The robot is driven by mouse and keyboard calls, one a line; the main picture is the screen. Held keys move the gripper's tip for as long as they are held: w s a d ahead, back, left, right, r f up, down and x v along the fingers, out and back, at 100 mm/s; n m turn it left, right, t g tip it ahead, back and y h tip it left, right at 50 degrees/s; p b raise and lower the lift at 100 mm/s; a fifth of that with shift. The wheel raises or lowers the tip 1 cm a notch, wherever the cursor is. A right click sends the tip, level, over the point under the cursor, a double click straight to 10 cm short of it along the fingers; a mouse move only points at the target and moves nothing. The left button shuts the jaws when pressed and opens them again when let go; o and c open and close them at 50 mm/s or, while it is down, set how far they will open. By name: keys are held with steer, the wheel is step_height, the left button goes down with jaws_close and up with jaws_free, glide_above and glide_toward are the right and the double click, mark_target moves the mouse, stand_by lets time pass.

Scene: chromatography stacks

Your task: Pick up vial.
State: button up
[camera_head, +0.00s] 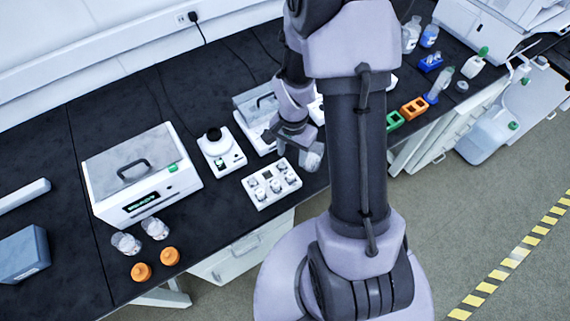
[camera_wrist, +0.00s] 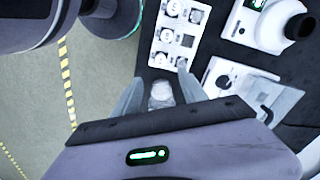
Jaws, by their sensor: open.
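A white rack (camera_head: 271,184) with several small vials in its holes stands near the front edge of the dark bench; the wrist view shows it beyond my fingers (camera_wrist: 158,48). One capped vial (camera_head: 276,186) sits in it. My gripper (camera_head: 312,160) is just right of the rack, over the bench's front edge. In the wrist view my gripper (camera_wrist: 160,74) has its two fingers spread. A small whitish, round-topped object, which looks like a vial (camera_wrist: 161,95), shows between them. I cannot tell whether the fingers touch it. My arm hides part of the bench.
A white balance-like device (camera_head: 222,152) and a lidded box (camera_head: 143,175) stand left of the rack. Two glass jars and orange caps (camera_head: 141,272) are at the front left. Green and orange racks (camera_head: 413,107) are to the right. A striped floor line (camera_head: 515,257) runs at right.

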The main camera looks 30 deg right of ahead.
mark_target(291, 174)
step_height(291, 174, down, 14)
steer(key=b, duration=0.4)
steer(key=shift+w+d, duration=0.1)
steer(key=shift+w, duration=0.05)
steer(key=shift+r, duration=0.1)
steer(key=shift+c, duration=0.4)
jaws_close()
